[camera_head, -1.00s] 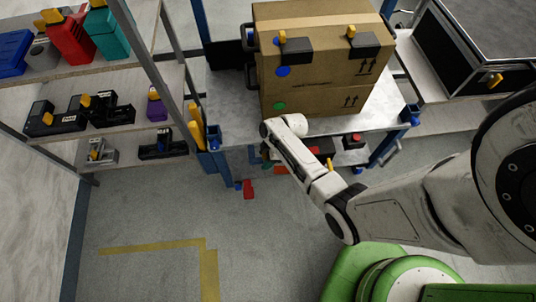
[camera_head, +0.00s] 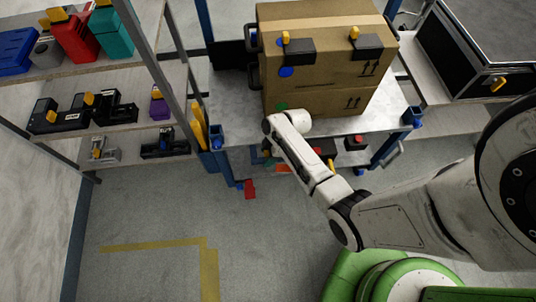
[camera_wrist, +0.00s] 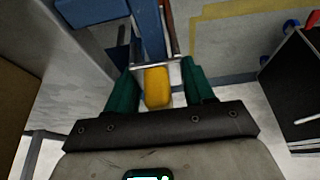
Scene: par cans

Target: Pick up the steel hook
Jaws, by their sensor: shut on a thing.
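In the wrist view, my gripper (camera_wrist: 158,78) has dark green fingers on either side of a yellow block (camera_wrist: 157,90). The fingers are shut on this block, which looks like the grip of the steel hook. Thin metal rods show just beyond it, beside a blue post; which of them belong to the hook is hard to tell. In the head view, my forearm reaches to the front edge of the cart, and my gripper and the hook are hidden.
A blue-framed cart (camera_head: 345,127) carries a large cardboard box (camera_head: 330,70). Shelves with tools and red and teal containers stand at left. A black case (camera_head: 465,55) is at right. The floor (camera_head: 150,215) at front left is mostly open, with a small red thing (camera_head: 250,189) by the cart.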

